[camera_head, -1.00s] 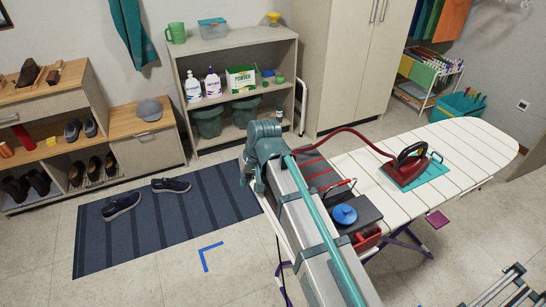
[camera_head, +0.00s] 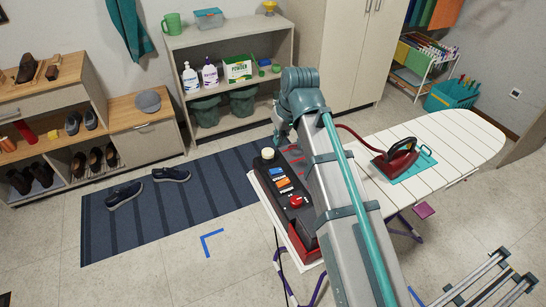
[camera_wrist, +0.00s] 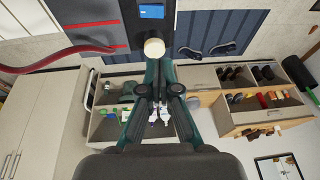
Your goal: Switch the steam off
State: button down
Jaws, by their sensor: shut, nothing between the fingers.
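The dark control panel of the steam station (camera_head: 285,208) lies at the near left end of the ironing board. It carries a cream round knob (camera_head: 267,153), a blue switch (camera_head: 277,170), an orange one (camera_head: 285,182) and a red knob (camera_head: 296,202). The lettering is too small to read surely. In the wrist view, my gripper (camera_wrist: 160,72) is shut and empty, with its tips close to the cream knob (camera_wrist: 154,48); I cannot tell whether they touch. The blue switch (camera_wrist: 151,11) lies beyond it. In the head view my arm largely hides the gripper.
The red iron (camera_head: 401,160) rests on a teal mat on the ironing board (camera_head: 460,145), its red hose running to the station. A shelf unit (camera_head: 235,45) with bottles stands behind. The striped rug (camera_head: 160,215) holds shoes. Floor left of the board is open.

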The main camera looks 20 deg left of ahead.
jog(key=p, duration=0.4)
send_over(269, 171)
jog(key=d, duration=0.1)
notch_tip(269, 171, down, 12)
jog(key=shift+r, duration=0.1)
jog(key=shift+x, duration=0.8)
jog(key=shift+s+d, duration=0.1)
jog(key=shift+s, duration=0.1)
